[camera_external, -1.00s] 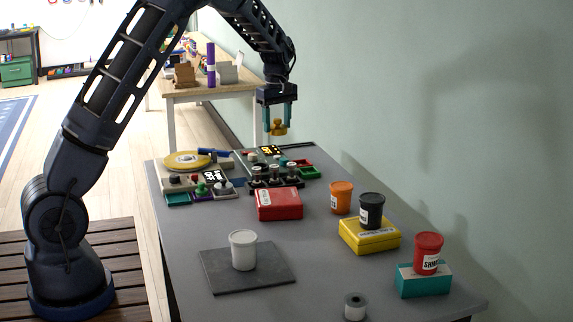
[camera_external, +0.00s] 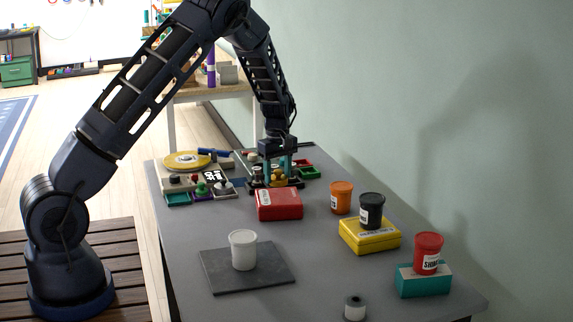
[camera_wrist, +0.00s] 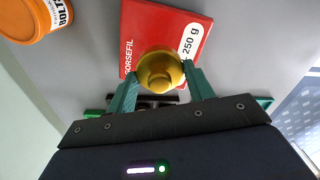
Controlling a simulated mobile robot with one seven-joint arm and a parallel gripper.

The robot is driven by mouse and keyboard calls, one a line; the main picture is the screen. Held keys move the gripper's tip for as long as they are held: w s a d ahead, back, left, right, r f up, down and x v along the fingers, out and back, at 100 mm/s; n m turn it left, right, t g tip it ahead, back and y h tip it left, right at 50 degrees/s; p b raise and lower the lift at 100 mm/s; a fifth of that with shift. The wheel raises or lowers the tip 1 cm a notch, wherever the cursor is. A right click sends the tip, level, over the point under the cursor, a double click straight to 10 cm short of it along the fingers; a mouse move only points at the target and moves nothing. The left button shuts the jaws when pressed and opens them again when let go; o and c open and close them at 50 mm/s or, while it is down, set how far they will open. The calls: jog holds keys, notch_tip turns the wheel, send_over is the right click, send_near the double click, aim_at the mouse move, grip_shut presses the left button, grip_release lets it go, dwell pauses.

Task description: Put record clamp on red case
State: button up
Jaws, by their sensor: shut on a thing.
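The record clamp (camera_wrist: 158,72) is a round, gold-coloured knob. My gripper (camera_external: 278,178) is shut on it, with one teal finger on each side; the clamp (camera_external: 278,180) also shows between the fingers in the external view. The red case (camera_external: 279,205) lies flat on the grey table, just in front of my gripper in the external view. In the wrist view the red case (camera_wrist: 150,25) appears beyond the clamp, which covers part of its near edge. The clamp seems to be held above the table, behind the case; the exact height is hard to tell.
A black rack (camera_external: 262,184) with several knobs stands close behind the case. An orange tub (camera_external: 341,198) is to the case's right, also in the wrist view (camera_wrist: 30,18). A yellow case (camera_external: 368,238) bears a black tub (camera_external: 371,211). A white tub (camera_external: 243,250) stands on a dark mat (camera_external: 275,278).

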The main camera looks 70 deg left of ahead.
aim_at(278, 177)
jog(key=shift+f, duration=1.95)
jog(key=shift+f, duration=0.1)
jog(key=o, duration=1.1)
notch_tip(278, 177, up, 12)
jog(key=shift+r, duration=0.1)
